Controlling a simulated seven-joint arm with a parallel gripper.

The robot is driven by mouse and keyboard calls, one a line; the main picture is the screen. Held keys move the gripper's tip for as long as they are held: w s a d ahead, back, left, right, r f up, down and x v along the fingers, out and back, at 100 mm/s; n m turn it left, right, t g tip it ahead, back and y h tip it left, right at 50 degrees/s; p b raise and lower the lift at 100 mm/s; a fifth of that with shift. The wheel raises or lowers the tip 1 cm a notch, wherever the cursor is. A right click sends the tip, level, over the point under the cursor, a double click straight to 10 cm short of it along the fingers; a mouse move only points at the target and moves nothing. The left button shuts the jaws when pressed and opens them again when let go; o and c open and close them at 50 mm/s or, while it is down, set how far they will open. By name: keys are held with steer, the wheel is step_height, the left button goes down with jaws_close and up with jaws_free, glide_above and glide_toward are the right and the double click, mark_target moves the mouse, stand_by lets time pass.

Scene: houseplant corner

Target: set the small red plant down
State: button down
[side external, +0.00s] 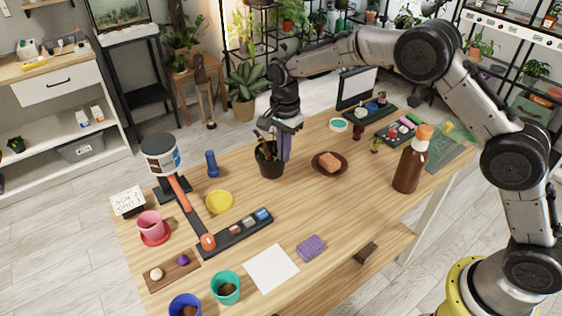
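A small plant with dark reddish stems stands upright in a black pot (269,166) near the back middle of the wooden table (330,210). The pot looks to be on or just over the tabletop; I cannot tell which. My gripper (284,148) points down at the plant's right side, with purplish finger parts reaching beside the stems to about the pot's rim. The fingers overlap the plant and partly hide it. I cannot tell whether they are closed on it.
A brown dish (343,169) with an orange block is to the right, and a brown bottle (408,168) beyond it. A yellow bowl (219,202) and a blue bottle-like object (212,164) are to the left. Bare tabletop lies in front of the pot, behind the white sheet (271,269).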

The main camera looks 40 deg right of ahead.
mark_target(281, 162)
steer(key=shift+w+a+f, duration=0.1)
steer(key=shift+w+f, duration=0.45)
steer(key=shift+f, duration=1.55)
steer(key=shift+f, duration=0.15)
steer(key=c, duration=1.1)
jaws_free()
steer(key=shift+o, duration=0.2)
step_height(281, 162, up, 12)
steer(key=shift+s, duration=0.15)
steer(key=shift+r, duration=0.2)
